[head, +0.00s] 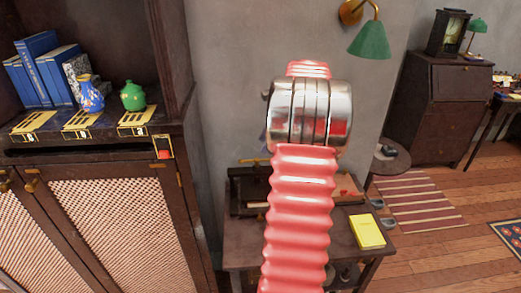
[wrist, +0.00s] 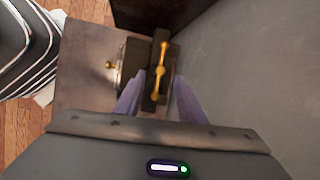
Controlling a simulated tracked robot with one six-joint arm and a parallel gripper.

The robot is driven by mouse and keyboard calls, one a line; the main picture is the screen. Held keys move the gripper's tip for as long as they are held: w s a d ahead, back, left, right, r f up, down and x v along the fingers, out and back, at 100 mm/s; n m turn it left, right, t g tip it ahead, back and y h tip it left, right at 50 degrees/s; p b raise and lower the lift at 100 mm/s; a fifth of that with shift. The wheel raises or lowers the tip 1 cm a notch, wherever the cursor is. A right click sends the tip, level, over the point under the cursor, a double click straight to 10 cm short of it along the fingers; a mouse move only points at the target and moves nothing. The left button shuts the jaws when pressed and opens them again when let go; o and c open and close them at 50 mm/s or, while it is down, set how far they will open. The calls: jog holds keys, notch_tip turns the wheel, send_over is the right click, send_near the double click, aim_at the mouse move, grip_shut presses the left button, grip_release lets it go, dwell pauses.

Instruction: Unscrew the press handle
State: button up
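The press handle (wrist: 160,70) is a brass bar with rounded knobs, on top of the dark press (wrist: 133,62) in the wrist view. My gripper (wrist: 160,80) is open, with its two purple fingers apart on either side of the handle's line. I cannot tell how far above the handle the fingertips are; nothing is clearly gripped. In the head view the press (head: 245,188) stands on a small table, with the brass handle (head: 252,161) at its top. My red arm hides part of the press and most of the gripper there.
The small table (head: 240,255) also bears a yellow book (head: 367,231) at its right. A dark cabinet (head: 120,225) with vases and books stands to the left. The grey wall (wrist: 245,70) is close on the right in the wrist view.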

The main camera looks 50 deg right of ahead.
jog(key=shift+v, duration=2.7)
jog(key=s+a+f+n+g, duration=0.2)
jog(key=s+a+f+n, duration=0.1)
jog(key=a+f+n, duration=0.3)
jog(key=s+a+r+n+t, duration=0.1)
jog(key=a+n, duration=0.6)
jog(key=a, duration=0.8)
jog(key=s+a+r+n+t+h, duration=0.1)
jog(key=a+n, duration=0.6)
jog(key=a, duration=0.8)
jog(key=s+a+r+n, duration=0.3)
jog(key=a+n, duration=0.3)
jog(key=a, duration=0.9)
jog(key=shift+s+r+n+t+h, duration=0.3)
jog(key=shift+s+r+n+t, duration=0.05)
jog(key=shift+s+n+t, duration=0.05)
